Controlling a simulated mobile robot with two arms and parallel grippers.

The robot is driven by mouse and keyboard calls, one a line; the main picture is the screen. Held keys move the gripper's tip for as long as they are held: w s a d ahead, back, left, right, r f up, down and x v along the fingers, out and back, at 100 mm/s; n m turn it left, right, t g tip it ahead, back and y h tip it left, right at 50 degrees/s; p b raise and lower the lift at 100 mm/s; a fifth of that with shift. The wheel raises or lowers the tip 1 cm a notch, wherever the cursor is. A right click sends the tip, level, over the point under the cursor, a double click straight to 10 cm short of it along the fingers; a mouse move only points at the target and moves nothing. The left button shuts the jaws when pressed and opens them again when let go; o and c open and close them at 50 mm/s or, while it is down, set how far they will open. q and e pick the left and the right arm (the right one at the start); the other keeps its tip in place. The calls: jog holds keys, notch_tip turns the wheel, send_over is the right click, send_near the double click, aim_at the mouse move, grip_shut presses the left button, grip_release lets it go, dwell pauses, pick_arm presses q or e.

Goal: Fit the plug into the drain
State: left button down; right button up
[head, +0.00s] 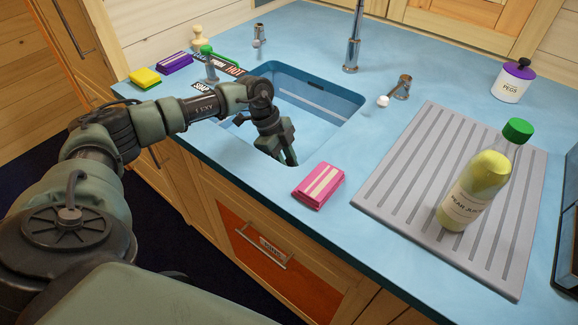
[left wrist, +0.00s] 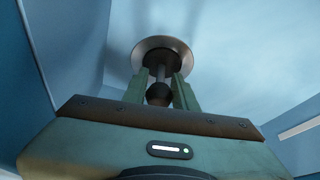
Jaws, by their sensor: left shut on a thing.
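The blue sink basin (head: 340,100) is set into the counter. My left gripper (head: 288,158) reaches down into its near part. In the left wrist view my left gripper (left wrist: 163,92) is shut on the plug, whose dark round knob (left wrist: 159,94) and thin stem show between the green fingers. A round metal drain ring (left wrist: 176,45) lies just beyond the fingers on the basin floor. The stem lines up with the middle of the ring. I cannot tell whether the plug's lower end touches or sits in the drain. The head view hides plug and drain. My right gripper is out of view.
A juice bottle (head: 470,192) is on the grey drainboard (head: 400,180).

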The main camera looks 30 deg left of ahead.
pick_arm(q)
jog(key=c, duration=1.1)
grip_release()
jog(key=shift+f, duration=0.1)
jog(key=v, duration=1.2)
jog(key=shift+b, duration=0.3)
